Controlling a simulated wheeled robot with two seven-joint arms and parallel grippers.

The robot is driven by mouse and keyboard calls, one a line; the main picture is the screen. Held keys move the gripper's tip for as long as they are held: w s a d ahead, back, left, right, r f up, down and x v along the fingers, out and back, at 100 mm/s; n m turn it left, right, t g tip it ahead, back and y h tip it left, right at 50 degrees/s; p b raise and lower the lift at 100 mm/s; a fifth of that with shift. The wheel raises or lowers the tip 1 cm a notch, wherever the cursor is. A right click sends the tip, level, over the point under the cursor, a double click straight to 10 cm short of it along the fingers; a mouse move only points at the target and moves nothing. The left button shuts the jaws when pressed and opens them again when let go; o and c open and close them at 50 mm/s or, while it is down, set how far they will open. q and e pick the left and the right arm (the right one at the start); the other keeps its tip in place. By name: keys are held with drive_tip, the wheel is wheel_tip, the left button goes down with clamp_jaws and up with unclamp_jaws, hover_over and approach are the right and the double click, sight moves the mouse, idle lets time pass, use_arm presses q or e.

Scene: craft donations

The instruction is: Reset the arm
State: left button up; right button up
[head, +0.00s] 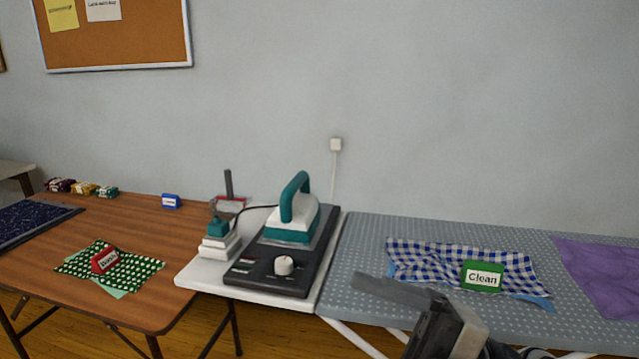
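My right gripper (378,290) reaches in from the bottom edge, over the front of the grey dotted ironing board (365,250). Its dark finger points left and lies in front of the board, left of the blue checked cloth. I see no object at its tip, and whether the fingers are apart cannot be made out. My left gripper is out of view.
An iron (298,222) stands on a black hot plate (265,274) left of the board. A green "Clean" sign (482,277) stands on the blue checked cloth (415,262). A red sign (105,261) sits on green cloth on the brown table (185,235).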

drive_tip(key=w+d+f+m+t+h, duration=0.35)
drive_tip(key=f+m+t+h, duration=0.4)
drive_tip(key=m, duration=0.45)
drive_tip(key=w+d+f+m+t+h, duration=0.2)
drive_tip(key=d+f+m+t+h, duration=0.2)
drive_tip(key=f+m+t+h, duration=0.5)
drive_tip(key=s+d+f+m+g+h, duration=0.1)
drive_tip(key=s+d+f+m+g, duration=0.1)
drive_tip(key=s+f+m+g, duration=0.6)
wheel_tip(320, 180, down, 6)
drive_tip(key=shift+s+d+f+g, duration=0.2)
drive_tip(key=shift+s+g, duration=0.25)
drive_tip(key=shift+s, duration=0.7)
drive_tip(key=shift+h, duration=0.25)
